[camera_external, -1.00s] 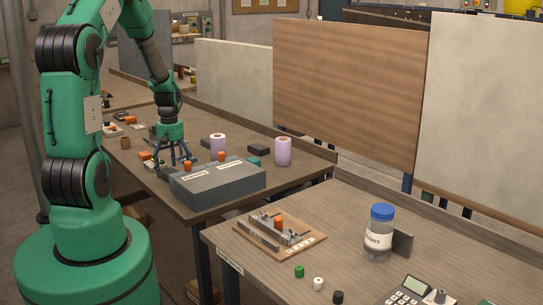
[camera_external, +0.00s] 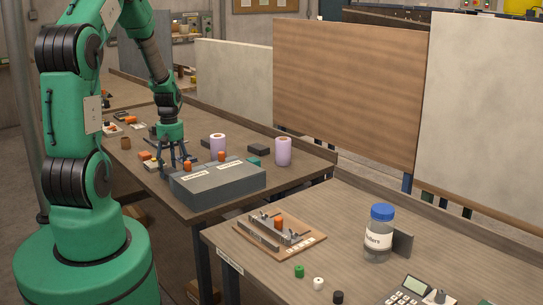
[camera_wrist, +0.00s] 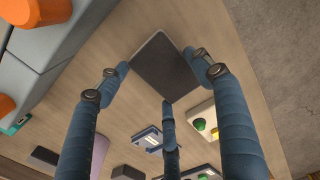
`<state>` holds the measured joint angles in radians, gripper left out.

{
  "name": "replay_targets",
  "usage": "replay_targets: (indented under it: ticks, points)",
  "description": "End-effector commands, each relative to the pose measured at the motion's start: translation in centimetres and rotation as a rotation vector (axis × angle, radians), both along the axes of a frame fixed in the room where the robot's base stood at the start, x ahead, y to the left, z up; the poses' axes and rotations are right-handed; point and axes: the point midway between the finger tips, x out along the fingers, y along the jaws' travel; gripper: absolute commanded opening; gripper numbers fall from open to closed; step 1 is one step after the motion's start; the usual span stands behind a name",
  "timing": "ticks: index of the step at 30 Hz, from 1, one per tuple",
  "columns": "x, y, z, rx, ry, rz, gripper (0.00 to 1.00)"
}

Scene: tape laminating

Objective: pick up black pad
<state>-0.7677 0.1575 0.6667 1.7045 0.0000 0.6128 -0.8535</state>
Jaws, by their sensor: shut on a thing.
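The black pad (camera_wrist: 167,68) is a flat dark square, seen between my fingers in the wrist view. My gripper (camera_wrist: 160,75) has three blue fingers shut around the pad, with fingertips at its edges. In the external view, my gripper (camera_external: 178,168) points down at the left table, just behind and left of the grey box (camera_external: 222,184). The pad is hidden there by my fingers and the box. I cannot tell any clear gap between the pad and the table.
The grey box, with orange knobs (camera_external: 221,156) on top, is close beside my gripper. Purple rolls (camera_external: 283,151) and a dark block (camera_external: 259,149) stand to the right. A pale tray with green and yellow pieces (camera_wrist: 200,124) and a blue-white item (camera_wrist: 147,138) lie near my fingers.

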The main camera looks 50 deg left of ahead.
Motion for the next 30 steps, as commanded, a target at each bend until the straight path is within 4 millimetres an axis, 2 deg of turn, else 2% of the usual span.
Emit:
replay_targets:
  ticks: [5, 10, 24, 30]
  points:
    - [0.0, 0.0, 0.2, 0.0, 0.0, 0.0, 0.42]
    - [0.0, 0.0, 1.3, 0.001, -0.001, 0.0, 0.42]
    - [0.0, 0.0, 8.1, 0.001, -0.001, 0.0, 0.42]
    - [0.0, 0.0, 9.8, 0.0, 0.0, 0.0, 0.42]
